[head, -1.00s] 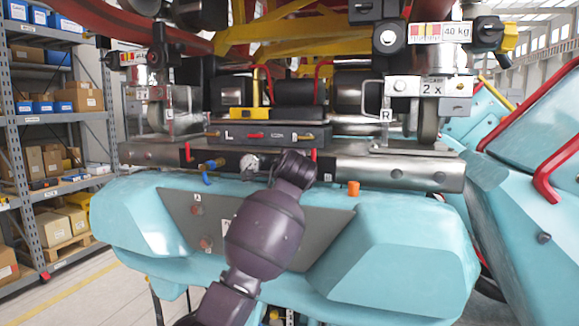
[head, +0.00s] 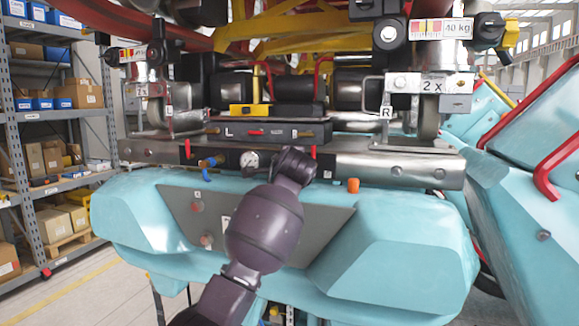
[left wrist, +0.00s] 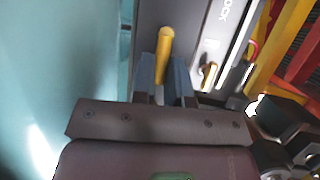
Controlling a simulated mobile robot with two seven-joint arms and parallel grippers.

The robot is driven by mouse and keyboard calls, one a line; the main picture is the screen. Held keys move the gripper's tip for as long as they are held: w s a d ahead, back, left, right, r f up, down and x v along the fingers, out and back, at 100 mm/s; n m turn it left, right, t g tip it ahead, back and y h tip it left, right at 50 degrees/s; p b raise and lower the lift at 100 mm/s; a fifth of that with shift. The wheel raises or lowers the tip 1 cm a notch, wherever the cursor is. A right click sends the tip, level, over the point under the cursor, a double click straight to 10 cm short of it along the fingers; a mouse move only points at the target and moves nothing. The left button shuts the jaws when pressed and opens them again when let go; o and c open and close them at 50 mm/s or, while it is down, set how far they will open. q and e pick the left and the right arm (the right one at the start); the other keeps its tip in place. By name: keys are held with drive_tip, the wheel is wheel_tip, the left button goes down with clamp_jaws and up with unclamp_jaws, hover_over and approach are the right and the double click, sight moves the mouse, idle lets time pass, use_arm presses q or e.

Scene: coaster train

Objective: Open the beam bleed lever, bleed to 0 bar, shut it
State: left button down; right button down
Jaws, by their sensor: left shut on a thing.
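My left arm (head: 262,228) reaches up from the bottom of the head view to the metal beam (head: 395,168). Its wrist hides its fingers there. In the left wrist view my left gripper (left wrist: 162,76) is shut on a yellow lever (left wrist: 166,45), whose rounded end stands out between the two blue-grey fingers. Whether this lever is turned open or closed cannot be told. A round white gauge (head: 249,161) sits on the beam's front, just left of my wrist. Its reading is too small to tell. My right gripper is not in view.
Red levers stand on the beam left (head: 187,149) and right (head: 313,152) of my wrist. An orange cap (head: 353,186) is at the right. The turquoise body (head: 400,235) lies below. A shelf rack (head: 55,130) is at far left.

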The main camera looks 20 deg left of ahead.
sight(275, 151)
use_arm(q)
drive_tip(key=shift+r, duration=0.1)
drive_tip(key=n, duration=0.1)
drive_tip(key=r+n+h, duration=0.1)
drive_tip(key=n+g+h, duration=0.1)
drive_tip(key=shift+a+r+n, duration=0.2)
drive_tip(key=shift+a+n, duration=0.05)
drive_tip(key=shift+n, duration=0.15)
drive_tip(key=shift+a+r+n+g+h, duration=0.15)
drive_tip(key=shift+a+r+n+h, duration=0.1)
drive_tip(key=shift+n+h, duration=0.3)
drive_tip(key=shift+a+r+n+g+h, duration=0.2)
drive_tip(key=shift+n+h, duration=0.25)
drive_tip(key=shift+n, duration=0.2)
drive_tip(key=shift+a+r+n+h, duration=0.2)
drive_tip(key=shift+a+n+h, duration=0.15)
drive_tip(key=shift+n+h, duration=0.45)
drive_tip(key=shift+a+r+n+h, duration=0.2)
drive_tip(key=shift+a+n+h, duration=0.3)
drive_tip(key=shift+n+h, duration=0.45)
drive_tip(key=shift+a+n+h, duration=0.45)
drive_tip(key=shift+n+h, duration=0.1)
drive_tip(key=shift+n, duration=0.6)
